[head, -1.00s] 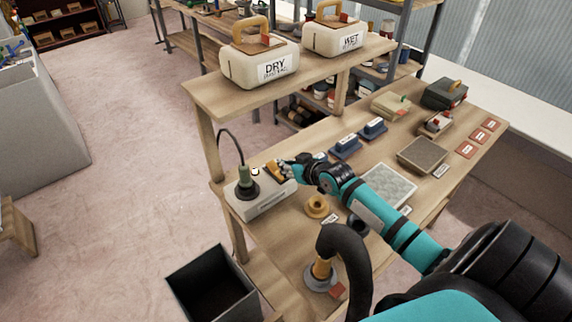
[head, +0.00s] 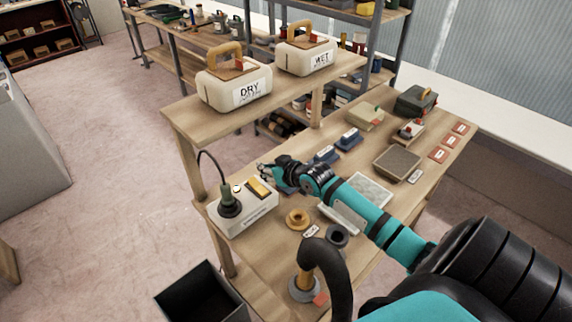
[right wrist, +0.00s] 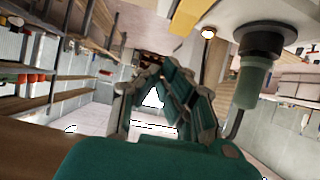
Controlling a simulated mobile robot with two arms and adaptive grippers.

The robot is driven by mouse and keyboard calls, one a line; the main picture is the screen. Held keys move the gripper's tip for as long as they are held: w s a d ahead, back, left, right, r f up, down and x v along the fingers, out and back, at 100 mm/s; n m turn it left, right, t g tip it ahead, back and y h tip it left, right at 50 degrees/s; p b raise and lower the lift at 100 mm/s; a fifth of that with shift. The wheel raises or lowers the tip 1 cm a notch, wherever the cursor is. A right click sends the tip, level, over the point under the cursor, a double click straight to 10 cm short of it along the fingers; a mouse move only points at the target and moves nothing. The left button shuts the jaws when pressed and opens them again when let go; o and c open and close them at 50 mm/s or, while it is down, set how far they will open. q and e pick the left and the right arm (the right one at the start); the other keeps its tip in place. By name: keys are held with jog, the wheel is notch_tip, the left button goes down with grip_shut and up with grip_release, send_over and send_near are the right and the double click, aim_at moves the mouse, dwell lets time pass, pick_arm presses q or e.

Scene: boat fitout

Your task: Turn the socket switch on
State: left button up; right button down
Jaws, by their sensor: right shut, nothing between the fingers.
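The white socket box (head: 262,212) sits at the left end of the bench, with a grey-green plug (head: 229,203) standing in it. Its yellow rocker switch (head: 258,188) is on the box's right part. A small round lamp (head: 237,188) lies between plug and switch. The right wrist view shows the yellow switch (right wrist: 186,14), the lamp (right wrist: 208,32) glowing pale, and the plug (right wrist: 250,82). My right gripper (head: 266,172) is shut and empty, just beyond the switch and apart from it. The rocker's exact tilt is hard to tell. My left gripper is out of view.
A raised shelf (head: 185,125) behind the box carries the DRY (head: 235,88) and WET (head: 308,56) containers. A tan ring (head: 298,218) and a grey panel (head: 368,190) lie on the bench. A dark open bin (head: 200,295) stands below.

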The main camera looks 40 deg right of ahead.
jog(key=s+r+b, duration=0.1)
jog(key=s, duration=0.7)
jog(key=shift+s+d+b, duration=0.3)
jog(key=shift+b, duration=0.1)
